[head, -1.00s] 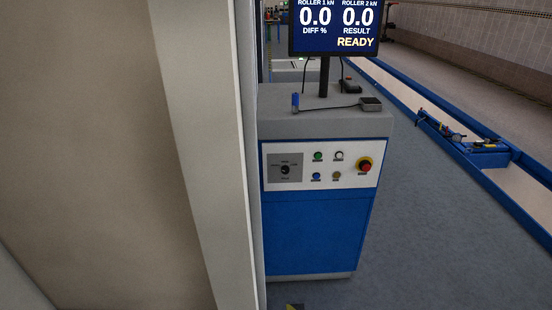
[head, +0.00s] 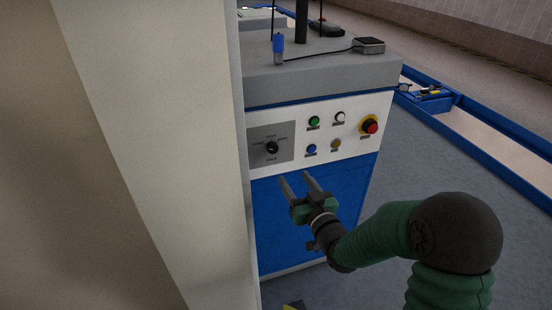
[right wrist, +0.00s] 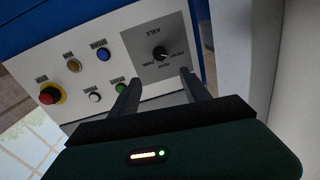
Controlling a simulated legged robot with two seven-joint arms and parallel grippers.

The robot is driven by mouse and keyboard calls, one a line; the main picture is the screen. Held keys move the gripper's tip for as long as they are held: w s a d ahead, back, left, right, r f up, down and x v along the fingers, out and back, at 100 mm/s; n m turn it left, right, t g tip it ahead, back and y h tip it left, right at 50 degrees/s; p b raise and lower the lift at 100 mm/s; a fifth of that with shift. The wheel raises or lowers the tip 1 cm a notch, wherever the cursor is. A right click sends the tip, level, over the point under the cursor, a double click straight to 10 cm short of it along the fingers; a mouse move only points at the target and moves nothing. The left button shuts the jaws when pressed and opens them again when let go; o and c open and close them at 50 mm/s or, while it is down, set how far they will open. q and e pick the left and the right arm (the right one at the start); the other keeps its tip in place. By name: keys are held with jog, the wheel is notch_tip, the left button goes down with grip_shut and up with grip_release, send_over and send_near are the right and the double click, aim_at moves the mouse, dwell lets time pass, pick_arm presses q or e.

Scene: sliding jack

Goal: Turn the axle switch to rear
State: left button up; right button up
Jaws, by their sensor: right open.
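The axle switch (head: 272,147) is a black rotary knob on a grey plate at the left of the white control panel. It also shows in the right wrist view (right wrist: 160,54), where the plate reads AXLE; I cannot tell surely which label the knob points at. My right gripper (head: 295,180) is open and empty, a little below and right of the switch in the head view, apart from it. In the right wrist view its two fingers (right wrist: 158,90) reach toward the plate with the knob beyond and between them. My left gripper is not in view.
Green (head: 314,121), white, blue and yellow buttons and a red stop button (head: 370,126) sit right of the switch. A pale pillar (head: 160,130) stands close to the panel's left side.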

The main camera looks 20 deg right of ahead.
aim_at(274, 150)
jog(key=w, duration=0.5)
jog(key=w+a, duration=0.1)
jog(key=w, duration=0.4)
jog(key=w+b, duration=0.1)
jog(key=w, duration=0.4)
jog(key=shift+w+a+f, duration=0.1)
jog(key=shift+a+f, duration=0.1)
jog(key=shift+c, duration=0.8)
grip_shut()
